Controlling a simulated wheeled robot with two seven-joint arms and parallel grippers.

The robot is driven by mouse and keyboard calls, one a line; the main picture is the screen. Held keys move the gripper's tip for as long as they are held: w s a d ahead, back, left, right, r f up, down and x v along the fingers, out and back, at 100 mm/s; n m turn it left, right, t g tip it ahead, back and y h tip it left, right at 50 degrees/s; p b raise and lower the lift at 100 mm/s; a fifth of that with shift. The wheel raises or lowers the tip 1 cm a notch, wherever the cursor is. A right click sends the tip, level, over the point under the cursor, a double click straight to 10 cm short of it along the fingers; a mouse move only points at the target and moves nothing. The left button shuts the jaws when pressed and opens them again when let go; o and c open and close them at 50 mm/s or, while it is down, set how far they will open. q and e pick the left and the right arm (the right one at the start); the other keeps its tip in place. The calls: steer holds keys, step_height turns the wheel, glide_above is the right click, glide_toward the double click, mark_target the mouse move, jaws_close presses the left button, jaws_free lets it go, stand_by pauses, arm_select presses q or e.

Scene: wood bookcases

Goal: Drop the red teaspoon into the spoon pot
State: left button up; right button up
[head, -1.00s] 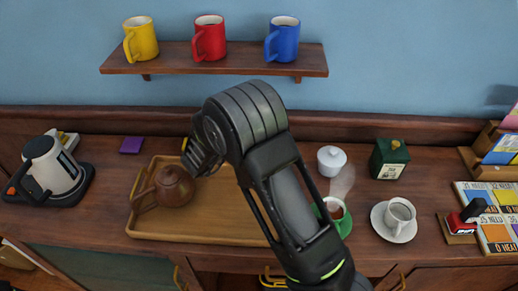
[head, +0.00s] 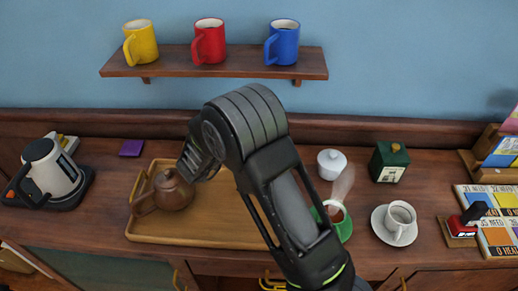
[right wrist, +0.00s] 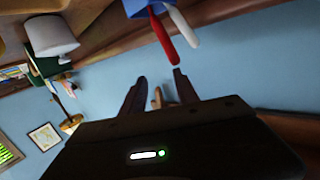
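The red teaspoon (right wrist: 161,38) shows in the right wrist view as a red handle sticking out of a blue pot (right wrist: 147,8), beside a white handle (right wrist: 181,25). This view looks upside down, so the handles point upward from the counter. The spoon's bowl end is hidden. My right gripper (right wrist: 160,73) has its fingers apart, with the red handle's free end just beyond the tips. A tan shape shows between the fingers; I cannot tell what it is. In the head view my right arm hides the pot and spoon. My left gripper is not in view.
A brown teapot (head: 173,190) sits on a wooden tray (head: 190,238). Right of my arm stand a white lidded bowl (head: 331,163), green tin (head: 389,161), green cup (head: 343,226) and white cup (head: 400,218). A shelf (head: 225,62) with mugs hangs above.

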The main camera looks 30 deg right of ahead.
steer(key=v, duration=0.6)
steer(key=shift+a+b, duration=0.3)
steer(key=shift+b, duration=0.05)
stand_by(0.5)
